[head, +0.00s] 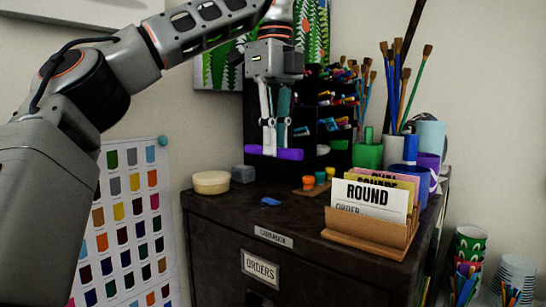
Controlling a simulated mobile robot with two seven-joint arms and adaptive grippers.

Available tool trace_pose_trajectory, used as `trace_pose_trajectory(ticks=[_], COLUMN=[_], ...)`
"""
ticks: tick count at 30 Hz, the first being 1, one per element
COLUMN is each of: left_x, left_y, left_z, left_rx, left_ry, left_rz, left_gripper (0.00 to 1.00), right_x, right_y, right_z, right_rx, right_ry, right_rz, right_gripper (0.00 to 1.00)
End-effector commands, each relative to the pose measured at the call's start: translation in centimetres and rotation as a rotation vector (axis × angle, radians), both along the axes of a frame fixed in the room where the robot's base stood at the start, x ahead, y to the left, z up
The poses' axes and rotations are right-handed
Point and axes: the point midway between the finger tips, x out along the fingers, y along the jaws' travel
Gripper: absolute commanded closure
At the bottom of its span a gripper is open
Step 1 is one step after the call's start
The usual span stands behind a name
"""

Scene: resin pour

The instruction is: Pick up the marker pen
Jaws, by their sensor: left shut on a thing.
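My left gripper (276,150) points down from its arm above the back of the dark cabinet. Its fingers are shut on a purple elongated thing, which I take for the marker pen (290,154). The pen lies level across the fingertips, and its middle is partly hidden by them. It appears held above the cabinet top, in front of a black organizer (258,122); the exact gap is hard to tell. My right gripper is not in view.
The cabinet top (235,208) holds a round cream tin (211,183), a grey block (243,174), a small blue piece (271,202), orange and teal pegs (309,183) and a wooden card holder (365,234). Green bottle (368,156) and brushes (402,90) crowd the right. The front left is mostly clear.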

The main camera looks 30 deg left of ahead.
Motion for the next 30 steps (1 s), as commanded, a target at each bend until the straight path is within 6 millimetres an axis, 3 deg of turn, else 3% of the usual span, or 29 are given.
trace_pose_trajectory(ticks=[1,3,8,11,17,30], left_x=[-0.1,0.0,0.0,0.0,0.0,0.0], left_y=[-0.1,0.0,-0.1,0.0,0.0,0.0], left_z=[2.4,4.1,7.3,9.0,10.5,11.3], left_rx=[0.002,0.003,0.001,0.002,0.002,-0.001], left_ry=[-0.005,-0.004,0.000,0.000,0.002,0.001], left_rz=[0.003,0.004,0.002,0.001,0.002,-0.001], left_gripper=[1.00,1.00,1.00,1.00,1.00,1.00], right_x=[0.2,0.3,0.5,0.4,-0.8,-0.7], right_y=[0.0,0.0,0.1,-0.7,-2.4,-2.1], right_z=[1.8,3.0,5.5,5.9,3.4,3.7], right_rx=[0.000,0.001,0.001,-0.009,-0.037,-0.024], right_ry=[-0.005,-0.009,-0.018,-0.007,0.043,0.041], right_rz=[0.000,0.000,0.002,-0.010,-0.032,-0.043], right_gripper=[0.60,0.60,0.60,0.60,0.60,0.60])
